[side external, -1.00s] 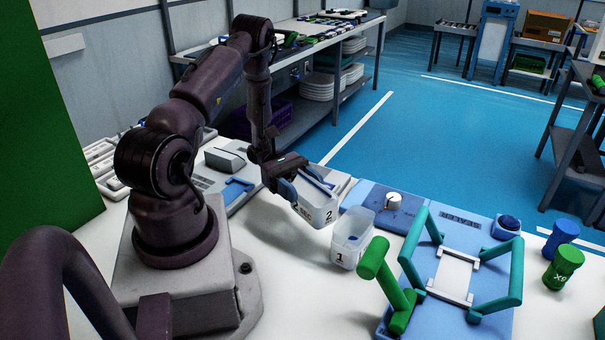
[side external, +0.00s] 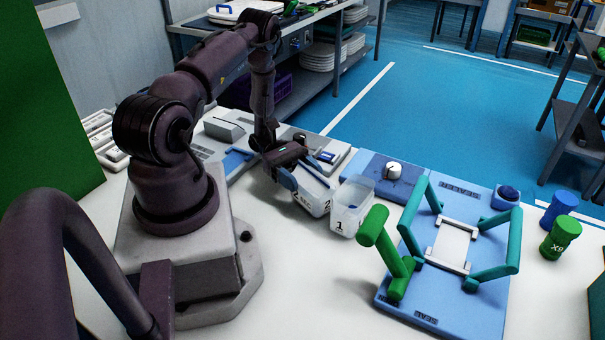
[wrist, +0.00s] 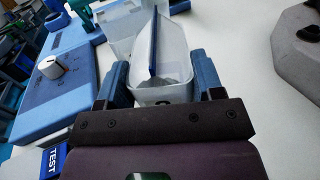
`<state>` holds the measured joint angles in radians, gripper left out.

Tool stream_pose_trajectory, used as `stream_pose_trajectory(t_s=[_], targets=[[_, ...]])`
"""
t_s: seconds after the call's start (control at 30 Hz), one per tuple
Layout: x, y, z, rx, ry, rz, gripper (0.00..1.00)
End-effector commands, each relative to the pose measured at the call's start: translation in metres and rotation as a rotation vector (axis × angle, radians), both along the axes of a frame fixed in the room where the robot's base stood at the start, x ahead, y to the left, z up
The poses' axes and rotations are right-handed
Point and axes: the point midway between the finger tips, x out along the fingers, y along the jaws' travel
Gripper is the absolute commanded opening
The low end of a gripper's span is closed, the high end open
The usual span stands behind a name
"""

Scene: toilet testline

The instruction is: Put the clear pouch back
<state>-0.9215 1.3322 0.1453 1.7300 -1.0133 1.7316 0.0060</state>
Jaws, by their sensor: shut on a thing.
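My gripper (side external: 289,172) is shut on a clear container marked 2 (side external: 313,199), tilted at the front of the work area. The wrist view shows my gripper's blue fingers (wrist: 163,88) on either side of this container (wrist: 178,72). A clear sheet with a blue edge (wrist: 154,42), perhaps the clear pouch, stands slanted in its mouth. Whether the fingers also touch the sheet I cannot tell. A clear container marked 1 (side external: 352,208) stands upright just right of the held one. Whether the held container touches the table is unclear.
A blue panel with a white knob (side external: 393,171) lies behind container 1. A blue fixture with teal arms and a green handle (side external: 374,226) stands at right. Green (side external: 561,237) and blue (side external: 562,206) jars stand farther right. The white table front is clear.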

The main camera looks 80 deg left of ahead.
Motion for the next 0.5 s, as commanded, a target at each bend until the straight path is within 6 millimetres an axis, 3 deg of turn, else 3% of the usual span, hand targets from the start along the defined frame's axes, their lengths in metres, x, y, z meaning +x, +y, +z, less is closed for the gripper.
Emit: stream_pose_trajectory(t_s=[0.5], targets=[[0.0000, -0.0001, -0.0078, -0.001, 0.001, 0.000, 0.35]])
